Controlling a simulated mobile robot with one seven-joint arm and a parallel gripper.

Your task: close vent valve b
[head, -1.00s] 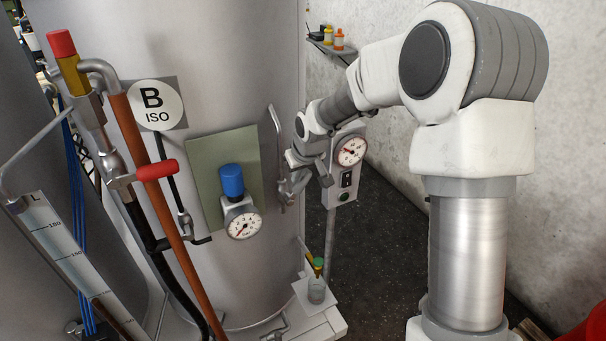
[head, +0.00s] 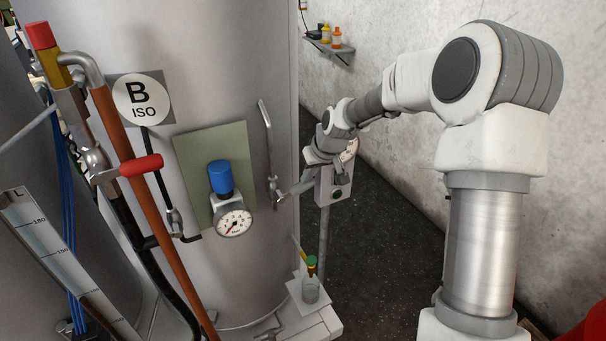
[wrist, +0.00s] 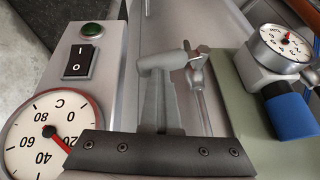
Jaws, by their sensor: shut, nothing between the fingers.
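A metal valve with a long grey lever (head: 267,140) is on the right side of drum B, beside the green plate. I take it for vent valve b, though I see no vent label on it. The lever points up in the head view. My gripper (head: 284,196) is shut, just right of the valve's lower end; I cannot tell whether it touches. In the wrist view, my gripper (wrist: 172,60) is shut and empty, left of the valve (wrist: 197,78).
A blue-capped pressure gauge (head: 234,222) is left of the lever. A red-handled valve (head: 142,165) is by the "B ISO" sign (head: 141,99). A switch box with dial (head: 337,187) stands close behind my wrist.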

